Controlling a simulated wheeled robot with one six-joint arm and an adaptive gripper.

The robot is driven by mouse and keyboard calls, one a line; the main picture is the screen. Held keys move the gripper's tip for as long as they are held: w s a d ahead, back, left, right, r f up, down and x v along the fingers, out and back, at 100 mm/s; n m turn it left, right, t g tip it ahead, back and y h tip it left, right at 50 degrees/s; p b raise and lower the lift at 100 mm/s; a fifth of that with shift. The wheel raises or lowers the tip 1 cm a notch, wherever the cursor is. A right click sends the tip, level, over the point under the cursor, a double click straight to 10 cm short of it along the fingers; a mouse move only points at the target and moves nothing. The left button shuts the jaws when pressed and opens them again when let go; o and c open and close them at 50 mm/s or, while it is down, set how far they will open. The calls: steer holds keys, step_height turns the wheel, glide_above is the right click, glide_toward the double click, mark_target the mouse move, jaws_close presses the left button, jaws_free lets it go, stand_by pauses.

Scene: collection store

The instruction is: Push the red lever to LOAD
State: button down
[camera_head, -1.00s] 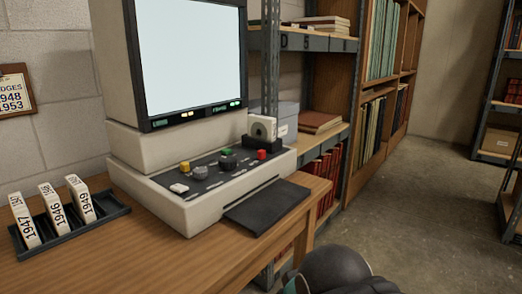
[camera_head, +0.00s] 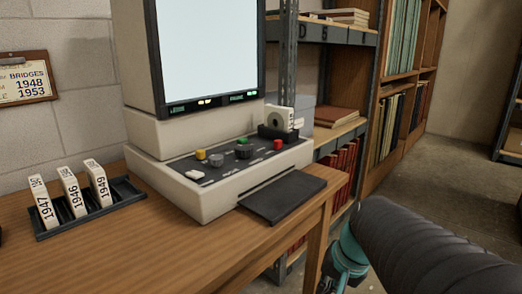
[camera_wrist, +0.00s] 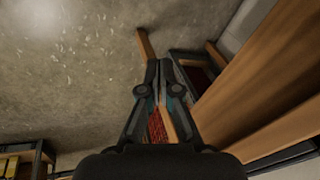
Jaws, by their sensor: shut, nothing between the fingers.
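A microfilm reader (camera_head: 160,190) with a large pale screen stands on a wooden table. Its dark sloping control panel (camera_head: 215,172) carries a red control (camera_head: 278,144) at the right end, which may be the red lever. Its exact shape and the LOAD label are too small to make out. Yellow, green, grey and white controls sit further left on the panel. My gripper (camera_wrist: 158,68) shows in the wrist view, shut and empty, over the floor beside the table edge and away from the panel. In the head view only my arm shows, at the lower right.
A black rack (camera_head: 92,207) with white labelled boxes stands left of the reader. A dark flat tray (camera_head: 282,199) juts from the reader's front. A white-and-grey reel box (camera_head: 281,118) stands behind the red control. Shelves (camera_head: 345,50) are behind; open floor (camera_head: 450,165) lies to the right.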

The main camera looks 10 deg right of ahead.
mark_target(280, 144)
steer(key=w+d+r+m+t+y, duration=0.2)
steer(key=w+d+r+m+t, duration=0.1)
steer(key=w+m, duration=0.3)
steer(key=w+d+r+m+t+y+b, duration=0.1)
steer(key=w+d+r+m+t+y, duration=0.1)
steer(key=w+r+m, duration=0.3)
steer(key=w+d+r+m+t+y, duration=0.3)
steer(key=w+d+r+m, duration=0.1)
steer(key=w+m, duration=0.2)
steer(key=shift+w+d+m+t, duration=0.25)
steer(key=shift+w+m+t, duration=0.05)
steer(key=shift+w+t, duration=0.1)
step_height(280, 144, up, 7)
steer(key=m+t+y, duration=0.1)
steer(key=m+t, duration=0.1)
steer(key=m, duration=0.2)
steer(key=shift+w+t+y, duration=0.3)
steer(key=shift+w, duration=0.15)
steer(key=shift+a, duration=0.1)
steer(key=x, duration=1.4)
